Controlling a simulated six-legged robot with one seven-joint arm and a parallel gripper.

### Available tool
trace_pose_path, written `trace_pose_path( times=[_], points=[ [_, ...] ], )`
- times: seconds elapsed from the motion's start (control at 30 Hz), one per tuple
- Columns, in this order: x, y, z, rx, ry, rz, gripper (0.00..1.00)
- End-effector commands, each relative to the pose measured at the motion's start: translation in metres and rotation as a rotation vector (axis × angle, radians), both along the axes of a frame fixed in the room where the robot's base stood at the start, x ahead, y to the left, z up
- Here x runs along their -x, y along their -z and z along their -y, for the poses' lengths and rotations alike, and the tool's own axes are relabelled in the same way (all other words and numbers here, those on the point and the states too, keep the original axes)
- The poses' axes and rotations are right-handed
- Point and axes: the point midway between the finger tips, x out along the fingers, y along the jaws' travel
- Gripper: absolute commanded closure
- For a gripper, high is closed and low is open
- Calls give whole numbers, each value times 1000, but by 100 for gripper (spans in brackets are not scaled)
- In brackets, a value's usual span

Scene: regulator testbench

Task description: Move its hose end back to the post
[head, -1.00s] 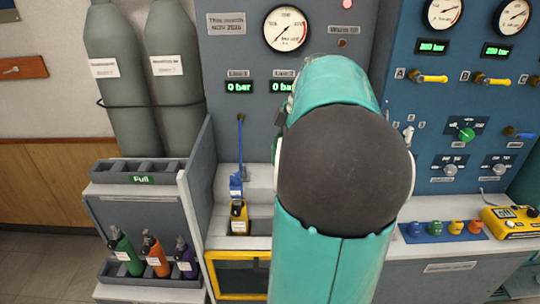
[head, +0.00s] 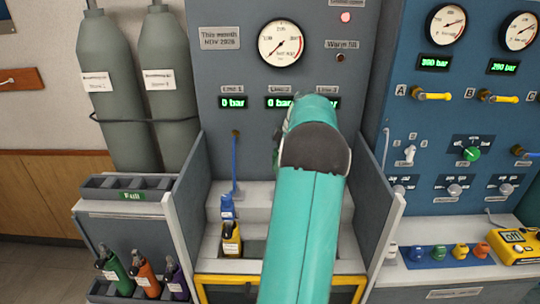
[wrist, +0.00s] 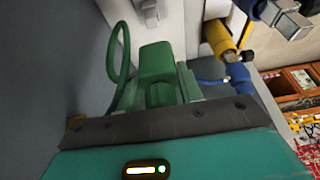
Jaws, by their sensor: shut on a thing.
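My gripper lies ahead of the teal wrist; the arm hides it in the head view. In the wrist view my gripper (wrist: 165,92) is shut on a green block-like piece, seemingly a hose end (wrist: 157,62), with a green hose loop (wrist: 118,65) beside it. Its far tip is not clear. A blue hose (head: 235,165) runs from the bench panel down to a blue fitting (head: 227,206) above a yellow bottle (head: 231,239) in the bench bay. The wrist view also shows a yellow bottle-like part (wrist: 220,40) joined to a blue hose fitting (wrist: 238,76). I cannot make out the post.
Grey side walls (head: 184,225) flank the bench bay. At left, a rack marked Full (head: 125,196) stands above green (head: 112,268), orange (head: 146,278) and purple (head: 174,281) bottles. At right, a blue panel (head: 470,130) carries gauges and valves, with a yellow meter (head: 514,247) below.

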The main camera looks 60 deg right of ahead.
Motion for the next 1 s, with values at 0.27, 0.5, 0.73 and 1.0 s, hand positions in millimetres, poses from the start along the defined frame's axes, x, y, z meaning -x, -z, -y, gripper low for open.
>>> trace_pose_path(
  times=[0.27,0.5,0.73,1.0],
  points=[
    [6,8,6,3,15,-1,95],
    [7,24,6,3,15,-1,95],
    [5,40,6,3,14,-1,95],
    [3,49,7,4,11,0,95]
  ],
)
